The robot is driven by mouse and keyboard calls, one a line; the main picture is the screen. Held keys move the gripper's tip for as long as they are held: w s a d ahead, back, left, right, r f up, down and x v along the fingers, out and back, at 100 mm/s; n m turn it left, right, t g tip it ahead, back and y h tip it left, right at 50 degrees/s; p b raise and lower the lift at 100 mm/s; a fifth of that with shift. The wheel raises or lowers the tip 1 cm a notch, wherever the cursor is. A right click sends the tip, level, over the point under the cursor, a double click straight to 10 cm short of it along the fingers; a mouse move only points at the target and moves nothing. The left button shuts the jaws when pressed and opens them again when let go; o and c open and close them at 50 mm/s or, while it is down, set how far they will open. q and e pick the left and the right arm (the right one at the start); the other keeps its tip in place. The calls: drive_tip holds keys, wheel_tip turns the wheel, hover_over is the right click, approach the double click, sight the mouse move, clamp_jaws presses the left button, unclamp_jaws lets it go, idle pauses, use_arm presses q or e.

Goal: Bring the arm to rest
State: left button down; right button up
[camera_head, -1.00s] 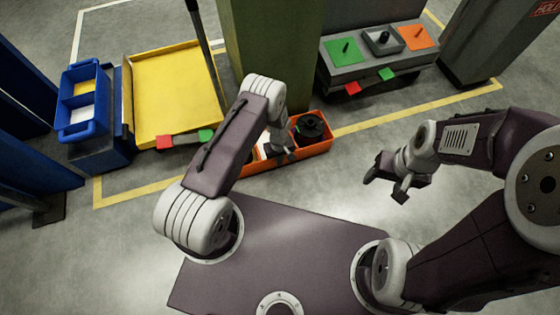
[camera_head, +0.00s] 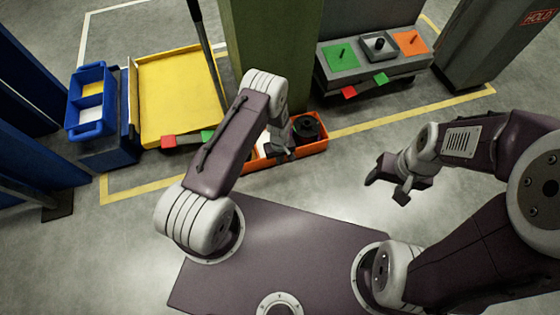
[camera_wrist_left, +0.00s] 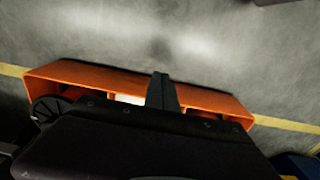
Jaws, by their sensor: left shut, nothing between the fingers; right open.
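My left arm reaches forward from the left in the head view, bent at the elbow. Its gripper (camera_head: 282,153) is partly hidden behind the arm, at the near side of an orange bin (camera_head: 318,148). In the left wrist view the fingers (camera_wrist_left: 163,92) are shut together with nothing between them, in front of the orange bin (camera_wrist_left: 215,101). I cannot tell whether they touch it. My right gripper (camera_head: 388,188) is open and empty above bare floor on the right.
A black spool (camera_head: 309,127) sits in the orange bin. A green pillar (camera_head: 268,55) stands behind it. A yellow tray cart (camera_head: 178,95) and a blue bin (camera_head: 91,100) are at left. A grey stand (camera_head: 372,63) with coloured plates is at back right.

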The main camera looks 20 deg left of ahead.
use_arm(q)
wheel_tip(320, 180, up, 4)
drive_tip(key=shift+r+p, duration=0.2)
drive_tip(key=shift+p, duration=0.6)
use_arm(e)
wheel_tip(320, 180, up, 3)
drive_tip(key=shift+f, duration=0.15)
